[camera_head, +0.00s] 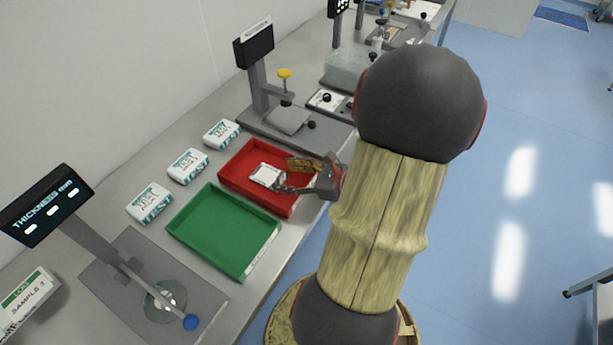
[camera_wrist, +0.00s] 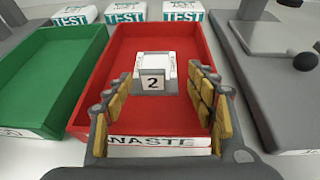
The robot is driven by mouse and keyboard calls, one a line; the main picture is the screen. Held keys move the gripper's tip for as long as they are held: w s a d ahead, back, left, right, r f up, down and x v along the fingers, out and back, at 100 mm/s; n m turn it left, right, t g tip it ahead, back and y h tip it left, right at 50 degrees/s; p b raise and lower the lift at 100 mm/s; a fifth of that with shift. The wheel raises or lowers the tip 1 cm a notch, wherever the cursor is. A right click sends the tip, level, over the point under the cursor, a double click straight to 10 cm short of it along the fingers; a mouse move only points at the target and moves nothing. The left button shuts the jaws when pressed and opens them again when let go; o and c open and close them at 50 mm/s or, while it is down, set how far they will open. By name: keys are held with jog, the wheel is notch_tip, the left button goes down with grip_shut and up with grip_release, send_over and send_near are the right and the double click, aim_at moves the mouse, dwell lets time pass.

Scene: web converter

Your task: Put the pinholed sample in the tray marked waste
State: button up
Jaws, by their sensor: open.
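The red tray (camera_head: 237,179) sits on the bench; in the wrist view the red tray (camera_wrist: 196,55) has a front label reading WASTE. A white sample block marked 2 (camera_wrist: 153,77) lies inside it; the white sample (camera_head: 267,175) also shows in the head view. I cannot make out any pinholes. My gripper (camera_head: 302,175) reaches over the red tray from the right. In the wrist view my gripper (camera_wrist: 163,95) is open, its yellow-padded fingers on either side of the space in front of the sample, apart from it.
An empty green tray (camera_head: 220,230) stands left of the red one. White TEST boxes (camera_head: 187,166) line up behind the trays. A thickness gauge (camera_head: 150,290) stands at the near left, and another gauge stand (camera_head: 285,120) is beyond the red tray. A Sample box (camera_head: 30,303) is at far left.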

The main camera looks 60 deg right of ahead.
jog(key=p+v, duration=0.3)
jog(key=v, duration=0.8)
jog(key=shift+s+r, duration=0.1)
jog(key=shift+s, duration=0.1)
jog(key=w+a+n+g+y, duration=0.1)
jog(key=a+n, duration=0.1)
jog(key=a, duration=0.1)
jog(key=w+a+r+n+g+y, duration=0.1)
jog(key=w+a+n, duration=0.1)
jog(key=a+n, duration=0.1)
jog(key=w+a+n+g+y, duration=0.1)
jog(key=a+n+g+y, duration=0.1)
jog(key=n, duration=0.1)
jog(key=shift+w+a+r, duration=0.15)
jog(key=shift+a+r, duration=0.1)
jog(key=shift+a, duration=0.15)
jog(key=w+a+r+n+g+h, duration=0.1)
jog(key=a+r+n+g+h, duration=0.1)
jog(key=a+r+n, duration=0.5)
jog(key=w+a+r+n+g+h, duration=0.1)
jog(key=a+r+n+h, duration=0.2)
jog(key=n, duration=1.6)
jog(key=a+r, duration=0.4)
jog(key=a, duration=0.3)
jog(key=shift+g+h, duration=0.3)
jog(key=shift+g, duration=0.1)
jog(key=shift+r, duration=0.1)
jog(key=shift+c, duration=0.6)
